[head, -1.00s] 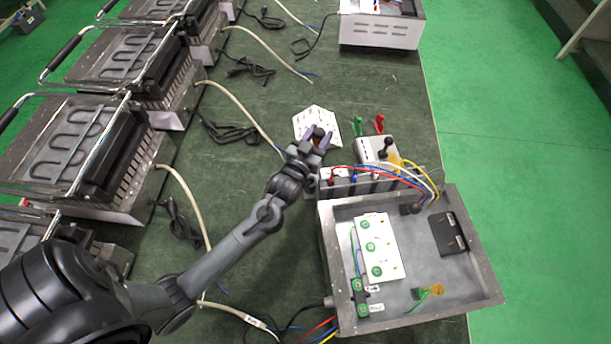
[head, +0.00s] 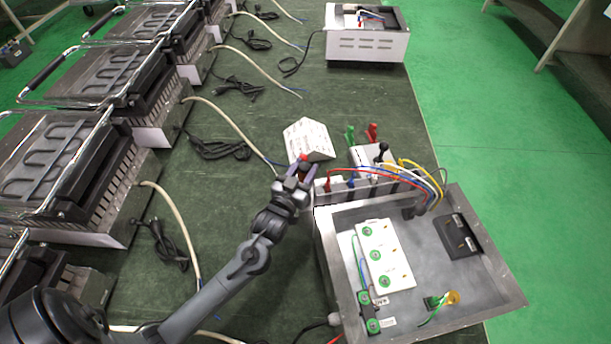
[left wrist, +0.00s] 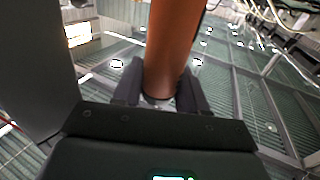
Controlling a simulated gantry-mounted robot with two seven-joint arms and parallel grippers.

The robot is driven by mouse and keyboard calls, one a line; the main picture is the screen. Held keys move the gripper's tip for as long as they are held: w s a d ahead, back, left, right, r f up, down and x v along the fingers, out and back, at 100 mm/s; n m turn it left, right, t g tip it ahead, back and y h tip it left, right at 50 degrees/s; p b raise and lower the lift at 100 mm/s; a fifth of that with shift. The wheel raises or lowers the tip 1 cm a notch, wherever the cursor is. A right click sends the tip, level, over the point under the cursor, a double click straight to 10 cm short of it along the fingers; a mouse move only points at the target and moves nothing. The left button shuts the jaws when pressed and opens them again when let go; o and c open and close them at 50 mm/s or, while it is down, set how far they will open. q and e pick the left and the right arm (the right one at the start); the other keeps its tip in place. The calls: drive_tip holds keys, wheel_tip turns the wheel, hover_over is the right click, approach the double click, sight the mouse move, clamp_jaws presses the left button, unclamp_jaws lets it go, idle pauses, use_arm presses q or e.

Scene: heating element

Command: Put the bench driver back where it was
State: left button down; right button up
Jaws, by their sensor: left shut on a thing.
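My left gripper (head: 299,174) is shut on the bench driver. In the left wrist view the driver (left wrist: 174,42) is an orange-brown cylinder standing up between the two dark fingers (left wrist: 160,88). In the head view only a small reddish part of the driver (head: 304,157) shows between the fingertips; the rest is hidden by the gripper. The gripper is at the near side of a white block (head: 305,134) with small dark marks on its face. I cannot tell whether the driver touches the block. My right gripper is not in view.
Right of the gripper stand a terminal strip with coloured wires (head: 365,187) and red and green clips (head: 371,132). A grey open metal box (head: 325,255) is in front of them. Contact grills (head: 70,150) line the left.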

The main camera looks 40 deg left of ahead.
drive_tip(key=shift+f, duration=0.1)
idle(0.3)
use_arm(q)
drive_tip(key=shift+f, duration=0.35)
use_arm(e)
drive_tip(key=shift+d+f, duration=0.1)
use_arm(q)
drive_tip(key=c, duration=0.6)
unclamp_jaws()
drive_tip(key=shift+f, duration=0.1)
drive_tip(key=shift+s+r, duration=0.1)
drive_tip(key=shift+r, duration=0.3)
drive_tip(key=shift+p+v, duration=1.55)
drive_tip(key=shift+v, duration=4.35)
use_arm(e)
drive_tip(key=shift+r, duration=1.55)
